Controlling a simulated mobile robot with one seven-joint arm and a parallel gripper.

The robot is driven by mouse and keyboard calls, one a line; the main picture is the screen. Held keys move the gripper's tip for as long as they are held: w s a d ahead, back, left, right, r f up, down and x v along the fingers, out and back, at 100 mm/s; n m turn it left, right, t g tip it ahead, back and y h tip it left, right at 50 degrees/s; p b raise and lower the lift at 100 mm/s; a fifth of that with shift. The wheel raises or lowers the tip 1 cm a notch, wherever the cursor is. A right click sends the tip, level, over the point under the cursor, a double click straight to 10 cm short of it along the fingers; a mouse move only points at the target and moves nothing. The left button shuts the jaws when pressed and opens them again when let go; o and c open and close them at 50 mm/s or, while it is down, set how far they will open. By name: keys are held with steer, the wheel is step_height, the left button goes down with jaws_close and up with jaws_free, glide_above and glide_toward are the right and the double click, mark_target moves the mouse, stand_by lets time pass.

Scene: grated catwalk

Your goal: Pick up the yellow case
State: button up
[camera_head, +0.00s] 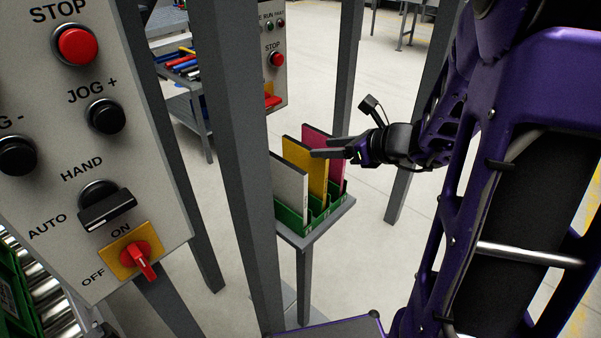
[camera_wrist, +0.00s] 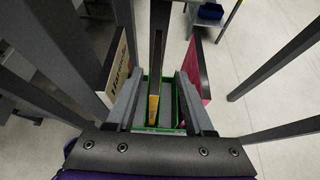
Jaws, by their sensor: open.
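The yellow case (camera_head: 317,177) stands upright in a green slotted rack (camera_head: 292,221), between a white case and a pink case. My gripper (camera_head: 325,148) reaches in from the right, its fingers at the top of the yellow case. In the wrist view my gripper (camera_wrist: 158,88) is open, with one finger on each side of the yellow case (camera_wrist: 153,108), which shows as a thin edge with a dark top. Gaps show between it and the fingers. Its lower part is hidden by the rack.
The white case (camera_head: 289,182) and the pink case (camera_head: 336,168) stand close on either side. The rack sits on a small grey stand (camera_head: 318,232). Grey posts (camera_head: 235,150) and a control panel (camera_head: 95,140) stand to the left. A shelf (camera_head: 190,100) of coloured items is behind.

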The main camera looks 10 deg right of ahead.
mark_target(309, 148)
steer(key=x, duration=0.3)
steer(key=b+x, duration=0.1)
steer(key=x, duration=0.3)
steer(key=shift+a, duration=0.35)
jaws_close()
steer(key=shift+r, duration=0.1)
stand_by(1.0)
